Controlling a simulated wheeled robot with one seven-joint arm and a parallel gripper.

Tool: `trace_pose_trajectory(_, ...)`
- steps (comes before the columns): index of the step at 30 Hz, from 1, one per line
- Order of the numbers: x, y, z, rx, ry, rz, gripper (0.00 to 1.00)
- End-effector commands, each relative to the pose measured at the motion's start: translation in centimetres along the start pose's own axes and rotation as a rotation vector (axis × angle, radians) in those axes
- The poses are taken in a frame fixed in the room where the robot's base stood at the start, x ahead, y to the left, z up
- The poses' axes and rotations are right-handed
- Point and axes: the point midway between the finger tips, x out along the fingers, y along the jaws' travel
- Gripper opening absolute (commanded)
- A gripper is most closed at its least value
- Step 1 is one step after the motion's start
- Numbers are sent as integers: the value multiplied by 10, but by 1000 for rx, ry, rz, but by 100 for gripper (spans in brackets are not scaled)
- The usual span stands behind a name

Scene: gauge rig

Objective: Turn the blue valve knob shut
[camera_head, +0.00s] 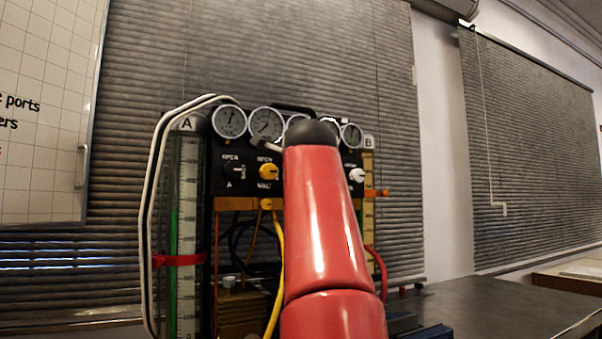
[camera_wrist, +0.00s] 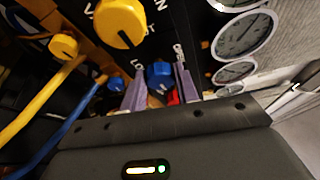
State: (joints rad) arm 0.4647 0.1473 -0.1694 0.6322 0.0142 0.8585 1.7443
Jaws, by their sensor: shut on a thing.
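The fingers are shut on the knob, one on each side. A bit of red shows just below the knob between the fingers. In the head view my red arm stands in front of the panel and hides the blue knob and my gripper.
A dark bench (camera_head: 490,305) has free room at right.

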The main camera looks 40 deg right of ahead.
Motion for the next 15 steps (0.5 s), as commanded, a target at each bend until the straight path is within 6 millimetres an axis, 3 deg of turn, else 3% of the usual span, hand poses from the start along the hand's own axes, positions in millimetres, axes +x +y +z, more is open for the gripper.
trace_pose_trajectory(8, 0, 0, 0, 2, -1, 1, 8)
trace_pose_trajectory(9, 0, 0, 0, 2, -1, 1, 33)
trace_pose_trajectory(13, 0, 0, 0, 1, -1, 1, 50)
trace_pose_trajectory(15, 0, 0, 0, 1, -1, 1, 52)
